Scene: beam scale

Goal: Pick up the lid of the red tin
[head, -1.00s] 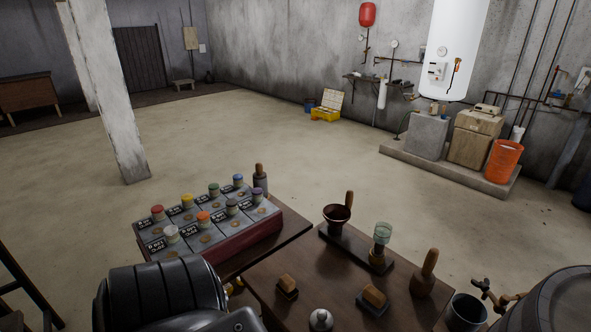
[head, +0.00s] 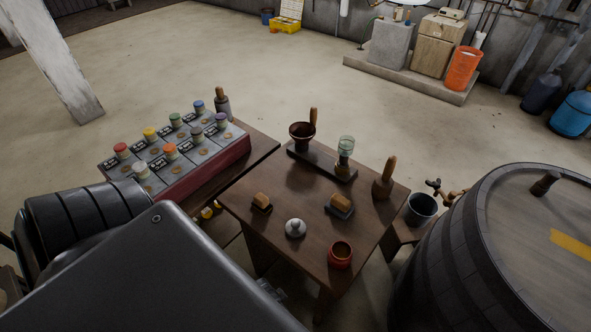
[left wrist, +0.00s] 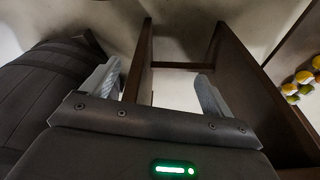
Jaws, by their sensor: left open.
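The red tin (head: 340,255) stands upright near the front right corner of the dark wooden table in the head view. Its top looks open, with a brown inside. A pale round piece with a small knob (head: 295,228), which looks like a lid, lies on the table to the tin's left, apart from it. My left gripper (left wrist: 158,88) is open in the left wrist view, with dark wooden bars and floor beyond its fingers and nothing held. Neither tin nor lid shows there. In the head view my left arm fills the lower left and its fingers are not clear.
Two brushes or blocks on dark bases (head: 340,206) sit behind the lid and tin. A stand with a cup and glass (head: 322,162) is farther back. A large barrel (head: 480,240) stands right, beside a bucket (head: 421,208). A sample box (head: 205,170) is left.

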